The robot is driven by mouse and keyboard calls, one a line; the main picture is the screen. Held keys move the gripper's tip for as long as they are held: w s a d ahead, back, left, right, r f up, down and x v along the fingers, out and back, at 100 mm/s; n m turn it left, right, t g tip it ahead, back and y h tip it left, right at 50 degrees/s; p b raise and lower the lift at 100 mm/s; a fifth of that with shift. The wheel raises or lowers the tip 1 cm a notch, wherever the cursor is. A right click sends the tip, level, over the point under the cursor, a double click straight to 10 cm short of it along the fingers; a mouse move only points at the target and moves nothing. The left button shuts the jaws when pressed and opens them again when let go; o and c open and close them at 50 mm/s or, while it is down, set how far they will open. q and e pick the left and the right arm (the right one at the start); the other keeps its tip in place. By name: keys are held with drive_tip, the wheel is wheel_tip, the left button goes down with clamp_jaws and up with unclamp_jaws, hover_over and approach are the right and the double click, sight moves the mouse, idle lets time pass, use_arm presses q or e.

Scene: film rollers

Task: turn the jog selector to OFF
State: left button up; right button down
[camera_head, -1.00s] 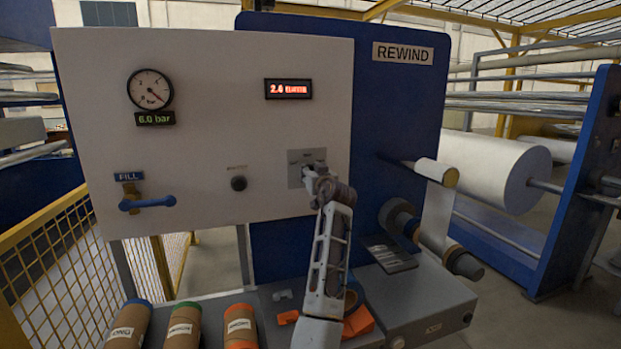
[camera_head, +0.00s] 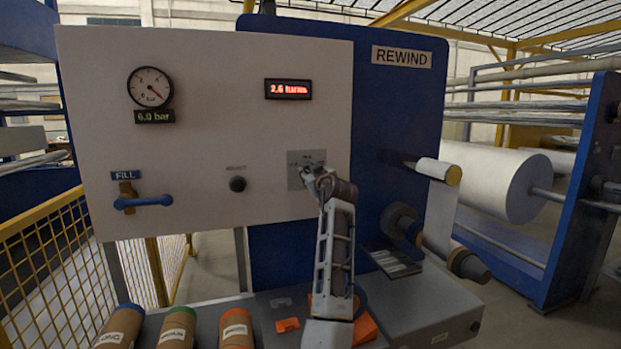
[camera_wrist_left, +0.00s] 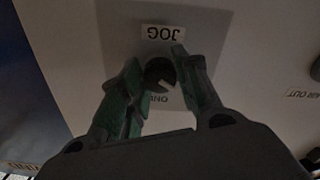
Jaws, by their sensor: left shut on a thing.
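The jog selector (camera_wrist_left: 160,72) is a small dark round knob with a pale mark. It sits on a grey plate (camera_head: 296,172) low on the right side of the white panel. In the left wrist view the plate appears upside down, with a JOG label (camera_wrist_left: 163,32) and another label partly hidden by the fingers. My left gripper (camera_head: 313,179) is at the plate, shut on the selector, with green fingers (camera_wrist_left: 158,85) on both sides of it. In the head view the gripper hides the knob. I cannot read where the knob points. My right gripper is not in view.
A red display (camera_head: 288,89) reads 2.6 turns. A dark knob (camera_head: 237,184) and a blue FILL lever (camera_head: 145,202) are left of the selector. The film roller (camera_head: 437,171) sticks out at right. Several labelled rolls (camera_head: 177,328) line the front below.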

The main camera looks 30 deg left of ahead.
use_arm(q)
drive_tip(key=shift+f, duration=0.2)
idle(0.3)
drive_tip(key=o, duration=0.9)
drive_tip(key=shift+o, duration=0.5)
drive_tip(key=shift+r, duration=0.1)
drive_tip(key=shift+d, duration=0.15)
drive_tip(key=v, duration=0.7)
drive_tip(key=shift+s+r, duration=0.1)
